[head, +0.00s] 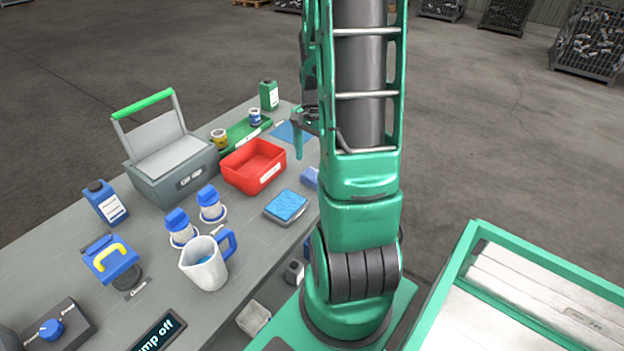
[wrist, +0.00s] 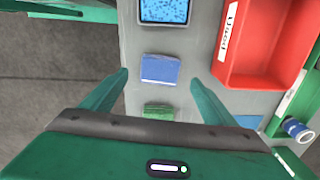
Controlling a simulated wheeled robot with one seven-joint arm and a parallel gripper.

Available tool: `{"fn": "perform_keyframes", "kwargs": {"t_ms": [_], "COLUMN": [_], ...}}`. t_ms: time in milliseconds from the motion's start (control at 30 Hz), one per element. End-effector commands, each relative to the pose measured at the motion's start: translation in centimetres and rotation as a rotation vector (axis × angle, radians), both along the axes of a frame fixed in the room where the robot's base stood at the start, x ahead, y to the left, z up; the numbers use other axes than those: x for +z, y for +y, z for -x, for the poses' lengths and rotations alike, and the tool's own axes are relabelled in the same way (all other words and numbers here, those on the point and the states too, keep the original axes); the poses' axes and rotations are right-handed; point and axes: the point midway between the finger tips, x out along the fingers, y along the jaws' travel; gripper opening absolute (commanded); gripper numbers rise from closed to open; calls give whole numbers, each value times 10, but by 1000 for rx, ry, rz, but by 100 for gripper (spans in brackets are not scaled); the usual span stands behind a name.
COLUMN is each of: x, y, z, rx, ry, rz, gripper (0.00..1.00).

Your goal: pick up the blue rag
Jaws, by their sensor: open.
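The blue rag (wrist: 160,69) is a small folded blue pad lying on the grey bench. In the wrist view it sits between my two fingertips; how far below them it lies is hard to tell. In the head view the blue rag (head: 310,178) shows only partly, beside my arm, which hides the rest. My gripper (wrist: 158,77) is open and empty, with a green finger on either side of the rag in the picture. In the head view my gripper (head: 299,143) is partly hidden behind my arm.
A green folded pad (wrist: 159,112) lies near the rag. A tray with a blue speckled surface (head: 286,206) and a red bin (head: 236,182) are close by. A flat blue sheet (head: 290,132) lies farther back. A jug (head: 204,268) stands nearer.

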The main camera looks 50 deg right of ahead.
Motion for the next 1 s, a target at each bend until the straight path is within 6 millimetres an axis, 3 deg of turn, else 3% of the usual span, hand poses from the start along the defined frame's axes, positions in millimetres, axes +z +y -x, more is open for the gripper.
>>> {"fn": "perform_keyframes", "kwargs": {"t_ms": [400,733,767,933,1000], "x": [-46,-53,-52,-52,-52], "y": [-2,-2,-2,-2,-2], "z": [-1,-1,-1,-1,-1], "rx": [0,1,1,1,1], "ry": [2,0,0,-1,-1], "rz": [-2,1,1,1,1], "gripper": [80,80,78,37,36]}}
